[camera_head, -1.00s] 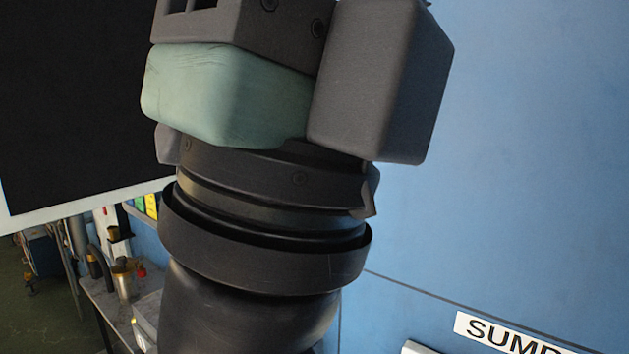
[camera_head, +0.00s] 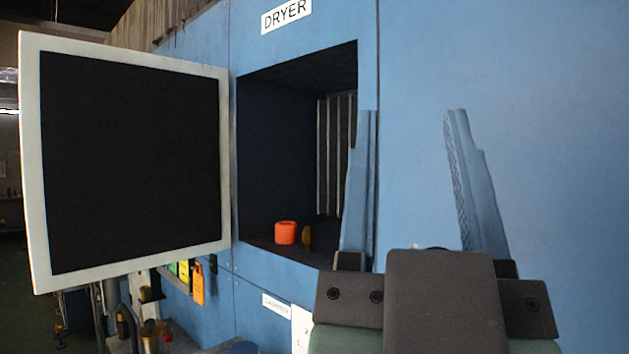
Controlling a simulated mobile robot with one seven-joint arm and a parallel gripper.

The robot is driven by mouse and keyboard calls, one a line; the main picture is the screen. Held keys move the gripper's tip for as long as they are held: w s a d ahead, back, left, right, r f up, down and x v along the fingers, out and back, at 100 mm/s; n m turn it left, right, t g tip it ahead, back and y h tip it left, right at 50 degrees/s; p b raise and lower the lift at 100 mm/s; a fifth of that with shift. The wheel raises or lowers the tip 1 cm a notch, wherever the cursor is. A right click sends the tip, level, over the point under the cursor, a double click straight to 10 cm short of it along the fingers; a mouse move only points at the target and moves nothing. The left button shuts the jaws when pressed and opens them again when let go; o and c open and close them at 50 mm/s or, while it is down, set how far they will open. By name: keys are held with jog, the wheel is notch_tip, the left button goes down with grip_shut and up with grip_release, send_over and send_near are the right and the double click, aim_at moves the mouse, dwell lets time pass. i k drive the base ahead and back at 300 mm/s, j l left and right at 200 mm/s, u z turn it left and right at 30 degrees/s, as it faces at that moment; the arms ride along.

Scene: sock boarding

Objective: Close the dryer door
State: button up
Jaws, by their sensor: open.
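The dryer door (camera_head: 228,150) stands wide open to the left of the dryer opening. It has a pale frame and a dark inner panel, and its hinge side is at the opening's left edge. The dryer (camera_head: 300,256) is a square dark opening in a blue wall, under a label reading DRYER. My gripper (camera_head: 410,115) is open and empty, its two blue fingers pointing up, right of the door and apart from it. Its left finger covers part of the opening's right edge in the picture.
Inside the dryer lie an orange roll-like item (camera_head: 286,232) and a brownish item (camera_head: 307,237) beside it. Coloured tags (camera_head: 197,284) hang on the wall below the door. A cluttered bench (camera_head: 185,335) is at lower left. The blue wall right of my gripper is bare.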

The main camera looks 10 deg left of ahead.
aim_at(124, 152)
jog(key=j+z, duration=0.4)
jog(key=j, duration=0.15)
jog(key=j+z, duration=0.45)
jog(key=k+j+z, duration=0.15)
jog(key=j+z, duration=0.25)
jog(key=j, duration=0.25)
jog(key=k+j, duration=0.1)
jog(key=j, duration=0.25)
jog(key=k+j+z, duration=0.1)
jog(key=j, duration=0.3)
jog(key=k+j, duration=0.15)
jog(key=j, duration=0.2)
jog(key=k+j+z, duration=0.1)
jog(key=j, duration=0.25)
jog(key=k+j, duration=0.15)
jog(key=j, duration=0.25)
jog(key=k+j+z, duration=0.15)
jog(key=j, duration=0.2)
jog(key=k+j, duration=0.15)
jog(key=j, duration=0.2)
jog(key=k+j, duration=0.15)
jog(key=j, duration=0.15)
jog(key=k+j, duration=0.15)
jog(key=j, duration=0.2)
jog(key=k+j, duration=0.1)
jog(key=j, duration=0.2)
